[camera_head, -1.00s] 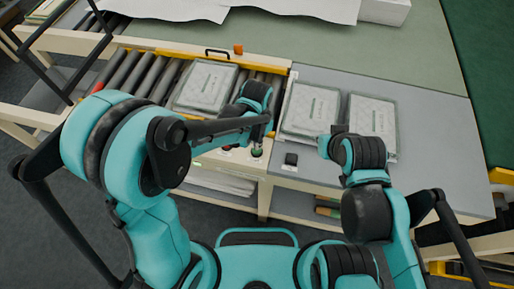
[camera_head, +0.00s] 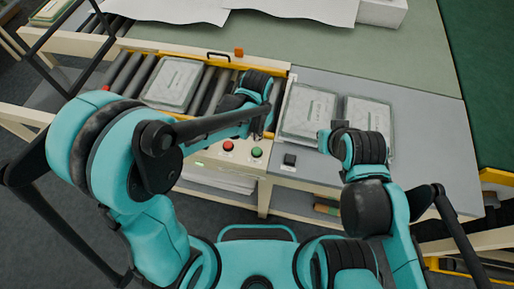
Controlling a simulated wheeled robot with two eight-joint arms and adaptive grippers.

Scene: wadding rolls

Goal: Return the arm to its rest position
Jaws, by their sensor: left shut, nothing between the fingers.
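My left arm comes in from the left, and its wrist hangs over the front of the roller conveyor. My left gripper (camera_head: 258,133) points down there, shut and empty, small in the picture and partly covered by its own wrist. My right arm is folded at the right, in front of the grey table. Its gripper (camera_head: 338,126) is mostly hidden by the wrist, so its fingers cannot be made out. One wadding pack (camera_head: 172,83) lies on the conveyor, apart from the left gripper. Two more packs, a left one (camera_head: 308,112) and a right one (camera_head: 367,113), lie on the grey table.
The roller conveyor (camera_head: 205,92) has a red button (camera_head: 228,146) and a green button (camera_head: 256,152) on its front panel. A small black box (camera_head: 290,160) sits at the grey table's (camera_head: 435,130) front edge. White sheets (camera_head: 290,8) lie on the green surface behind.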

